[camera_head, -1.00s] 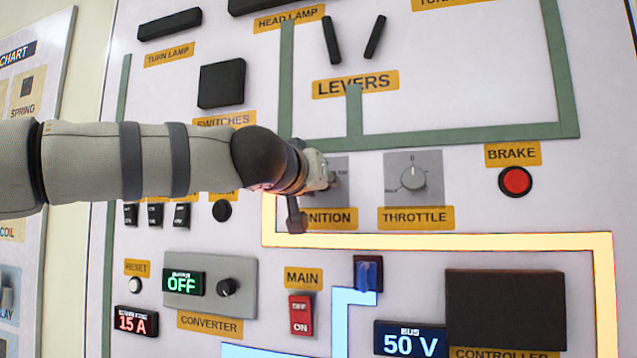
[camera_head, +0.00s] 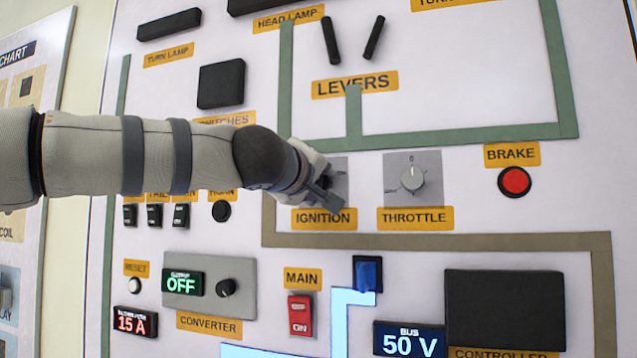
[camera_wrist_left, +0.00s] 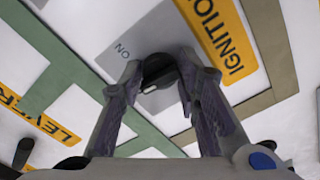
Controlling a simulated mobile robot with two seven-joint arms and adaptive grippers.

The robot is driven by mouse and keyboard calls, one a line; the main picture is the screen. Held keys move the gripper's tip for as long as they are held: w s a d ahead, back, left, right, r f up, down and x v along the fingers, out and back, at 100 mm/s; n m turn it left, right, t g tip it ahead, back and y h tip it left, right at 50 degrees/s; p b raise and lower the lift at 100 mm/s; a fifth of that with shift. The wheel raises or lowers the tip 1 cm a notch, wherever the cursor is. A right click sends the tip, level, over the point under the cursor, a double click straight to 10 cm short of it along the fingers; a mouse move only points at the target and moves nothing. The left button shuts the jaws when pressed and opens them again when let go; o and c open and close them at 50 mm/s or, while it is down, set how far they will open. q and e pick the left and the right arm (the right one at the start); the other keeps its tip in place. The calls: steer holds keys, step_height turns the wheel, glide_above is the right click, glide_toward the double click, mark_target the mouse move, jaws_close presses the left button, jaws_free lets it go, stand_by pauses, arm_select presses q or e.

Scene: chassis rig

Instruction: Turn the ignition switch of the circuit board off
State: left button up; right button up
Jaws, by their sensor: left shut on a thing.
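The ignition switch (camera_wrist_left: 160,72) is a dark round knob on a grey plate, above the orange IGNITION label (camera_head: 324,218). In the head view my left gripper (camera_head: 328,184) covers most of the switch; only part of its grey plate (camera_head: 341,166) shows. In the left wrist view the two fingers of the left gripper (camera_wrist_left: 163,85) are closed on the knob, one on each side. The word ON is printed on the plate, left of the knob in that view. My right gripper is not in view.
The throttle knob (camera_head: 412,179) is right of the ignition, with the red brake button (camera_head: 515,181) farther right. Below are the red MAIN switch (camera_head: 300,315), the converter panel (camera_head: 245,290) and a blue connector (camera_head: 368,273). The board around the ignition is flat.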

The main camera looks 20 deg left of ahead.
arm_select(q)
steer(key=shift+n, duration=0.6)
steer(key=o, duration=1.1)
steer(key=shift+o, duration=0.2)
steer(key=shift+s, duration=0.1)
steer(key=s, duration=1.2)
steer(key=shift+a, duration=0.2)
steer(key=shift+w, duration=0.1)
